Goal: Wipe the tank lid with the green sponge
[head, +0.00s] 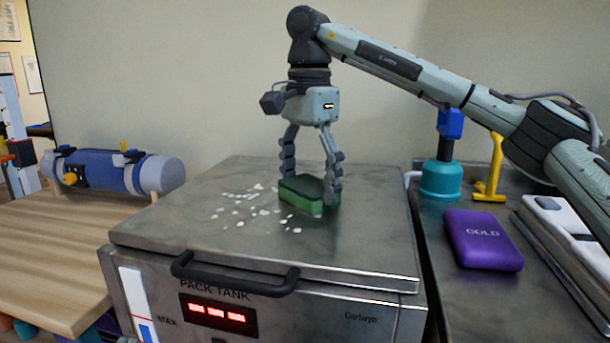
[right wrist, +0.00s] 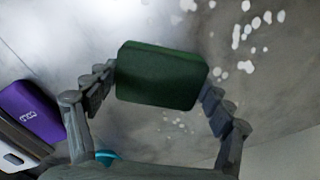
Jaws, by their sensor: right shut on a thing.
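The green sponge (head: 307,198) is a block with a dark top, held between the fingers of my right gripper (head: 312,182). The sponge also shows in the right wrist view (right wrist: 160,75), with a finger of the right gripper (right wrist: 160,90) against each end. The sponge is at the surface of the metal tank lid (head: 170,230), right of the lid's middle; I cannot tell whether it touches. White spots (head: 240,210) are scattered on the lid, mostly left of the sponge, with a few in front of it. My left gripper is not in view.
The lid has a black handle (head: 235,285) at its front edge, above a red display (head: 218,314). A wooden table (head: 60,255) with a blue roll (head: 110,172) is at the left.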

